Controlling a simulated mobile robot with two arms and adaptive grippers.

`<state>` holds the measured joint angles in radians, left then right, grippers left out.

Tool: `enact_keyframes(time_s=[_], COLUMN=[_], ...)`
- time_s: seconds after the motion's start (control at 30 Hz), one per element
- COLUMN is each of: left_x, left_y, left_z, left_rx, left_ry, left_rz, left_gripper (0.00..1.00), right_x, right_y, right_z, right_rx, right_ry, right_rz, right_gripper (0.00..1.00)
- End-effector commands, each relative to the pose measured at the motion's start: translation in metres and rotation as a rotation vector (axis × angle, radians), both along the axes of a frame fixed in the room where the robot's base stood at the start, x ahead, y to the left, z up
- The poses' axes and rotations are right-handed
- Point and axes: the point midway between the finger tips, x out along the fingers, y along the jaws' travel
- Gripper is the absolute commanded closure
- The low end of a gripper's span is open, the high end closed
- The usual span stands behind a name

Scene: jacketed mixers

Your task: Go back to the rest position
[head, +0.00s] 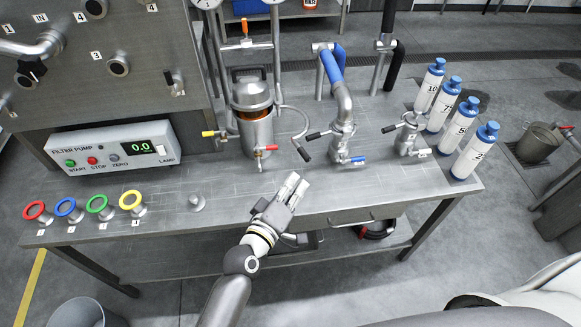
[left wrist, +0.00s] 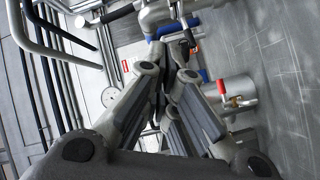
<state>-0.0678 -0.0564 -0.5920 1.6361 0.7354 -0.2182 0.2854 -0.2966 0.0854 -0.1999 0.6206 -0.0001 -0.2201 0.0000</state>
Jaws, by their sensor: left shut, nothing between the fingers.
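My left gripper (head: 291,188) is shut and empty above the front part of the steel bench (head: 230,217) in the head view. Its closed fingers (left wrist: 172,85) fill the middle of the left wrist view. They point toward the vessels, apart from them. The jacketed mixer (head: 254,125), a steel vessel with an orange band, stands behind the gripper. A second steel vessel (head: 342,140) with a blue-handled pipe stands to the right of it. My right gripper is not in view.
The filter pump box (head: 113,148) reads 0.0. Several coloured rings (head: 68,209) line the bench's left front. Several numbered white bottles with blue caps (head: 474,150) stand at the right end. A small steel knob (head: 196,201) rises left of the gripper. The floor ahead of the bench is partly clear.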

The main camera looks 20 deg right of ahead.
Motion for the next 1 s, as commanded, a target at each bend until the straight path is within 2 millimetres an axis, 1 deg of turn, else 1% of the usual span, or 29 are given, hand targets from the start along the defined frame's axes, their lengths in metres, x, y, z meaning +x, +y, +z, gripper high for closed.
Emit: enact_keyframes(time_s=[0.1, 0.27, 0.37, 0.47, 0.5, 0.57, 0.6, 0.67, 0.7, 0.77, 0.8, 0.87, 0.9, 0.97, 1.0], left_x=[-0.006, -0.007, -0.007, -0.009, -0.012, -0.017, -0.023, -0.033, -0.041, -0.056, -0.067, -0.086, -0.099, -0.122, -0.138], left_y=[0.000, 0.000, 0.005, 0.017, 0.026, 0.040, 0.052, 0.069, 0.081, 0.101, 0.114, 0.135, 0.149, 0.171, 0.186], left_z=[0.001, -0.001, -0.019, -0.065, -0.090, -0.132, -0.161, -0.204, -0.230, -0.270, -0.296, -0.333, -0.357, -0.391, -0.413], left_rx=[0.001, 0.003, 0.032, 0.112, 0.157, 0.237, 0.291, 0.374, 0.427, 0.506, 0.559, 0.636, 0.686, 0.759, 0.807], left_ry=[-0.001, 0.000, 0.011, 0.041, 0.059, 0.086, 0.107, 0.139, 0.160, 0.194, 0.217, 0.254, 0.278, 0.316, 0.342], left_rz=[0.001, 0.002, 0.006, 0.017, 0.023, 0.027, 0.029, 0.028, 0.025, 0.018, 0.009, -0.006, -0.018, -0.041, -0.057], left_gripper=[1.00, 1.00, 1.00, 1.00, 1.00, 1.00, 1.00, 1.00, 1.00, 1.00, 1.00, 1.00, 1.00, 1.00, 1.00], right_x=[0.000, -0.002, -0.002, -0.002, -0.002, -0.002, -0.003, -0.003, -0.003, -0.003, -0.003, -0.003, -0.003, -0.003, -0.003], right_y=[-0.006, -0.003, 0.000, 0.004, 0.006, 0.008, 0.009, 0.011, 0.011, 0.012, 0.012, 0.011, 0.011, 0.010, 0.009], right_z=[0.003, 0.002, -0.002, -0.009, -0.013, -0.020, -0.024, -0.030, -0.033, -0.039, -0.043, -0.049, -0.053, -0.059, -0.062], right_rx=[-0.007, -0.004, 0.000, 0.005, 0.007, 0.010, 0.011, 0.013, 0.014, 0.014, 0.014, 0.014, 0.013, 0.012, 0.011], right_ry=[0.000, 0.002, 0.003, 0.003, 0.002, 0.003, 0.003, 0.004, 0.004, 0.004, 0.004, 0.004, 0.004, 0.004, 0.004], right_rz=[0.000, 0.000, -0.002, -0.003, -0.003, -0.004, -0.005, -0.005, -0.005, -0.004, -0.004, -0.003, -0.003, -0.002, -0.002], right_gripper=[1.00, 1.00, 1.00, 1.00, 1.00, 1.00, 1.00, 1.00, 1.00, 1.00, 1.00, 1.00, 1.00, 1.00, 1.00])
